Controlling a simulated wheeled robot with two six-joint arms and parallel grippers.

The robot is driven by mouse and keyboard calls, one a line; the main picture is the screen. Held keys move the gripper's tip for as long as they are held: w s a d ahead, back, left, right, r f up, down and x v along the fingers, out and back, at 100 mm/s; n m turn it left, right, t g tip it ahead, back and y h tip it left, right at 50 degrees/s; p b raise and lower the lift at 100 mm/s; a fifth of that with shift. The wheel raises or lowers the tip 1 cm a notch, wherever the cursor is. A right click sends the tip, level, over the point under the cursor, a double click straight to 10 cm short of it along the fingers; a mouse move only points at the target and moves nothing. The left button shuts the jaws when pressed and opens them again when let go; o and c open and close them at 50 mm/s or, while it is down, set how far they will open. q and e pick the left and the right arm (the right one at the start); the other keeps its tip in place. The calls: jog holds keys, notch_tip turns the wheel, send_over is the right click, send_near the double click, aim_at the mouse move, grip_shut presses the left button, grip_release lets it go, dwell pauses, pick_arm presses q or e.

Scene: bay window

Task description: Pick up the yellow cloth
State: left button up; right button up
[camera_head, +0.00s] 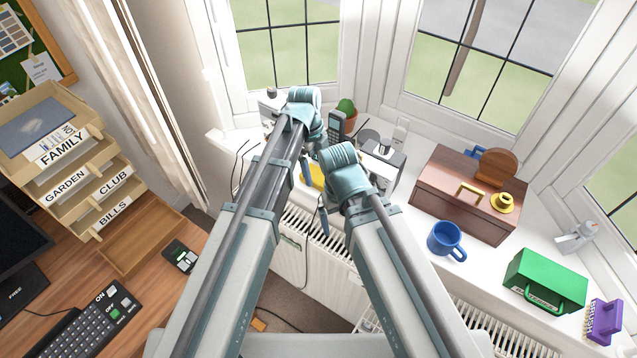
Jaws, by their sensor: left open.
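The yellow cloth (316,178) shows only as a small yellow patch between my two forearms, low by the window sill. Most of it is hidden by my arms. My left gripper (309,148) is open and mostly hidden below the teal wrist of my left arm, close to the cloth in the picture. I cannot tell whether it touches the cloth.
On the sill stand a cordless phone (337,126), a cactus (346,108), a grey-white device (382,163), a brown wooden box (450,206), a blue mug (445,240) and a green case (541,283). A radiator (318,236) is below. A desk with a letter rack (70,165) is left.

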aim_at(318, 174)
pick_arm(q)
jog(key=shift+d+f+b, duration=0.1)
jog(key=shift+f+b, duration=0.35)
jog(key=shift+f, duration=0.5)
jog(key=shift+r, duration=0.1)
pick_arm(e)
jog(key=shift+f, duration=0.85)
pick_arm(q)
jog(key=shift+c, duration=0.3)
jog(key=c, duration=1)
jog(key=shift+r, duration=0.1)
pick_arm(e)
jog(key=shift+r, duration=0.1)
pick_arm(q)
notch_tip(318, 174, up, 10)
jog(key=p, duration=1)
pick_arm(e)
notch_tip(318, 174, up, 10)
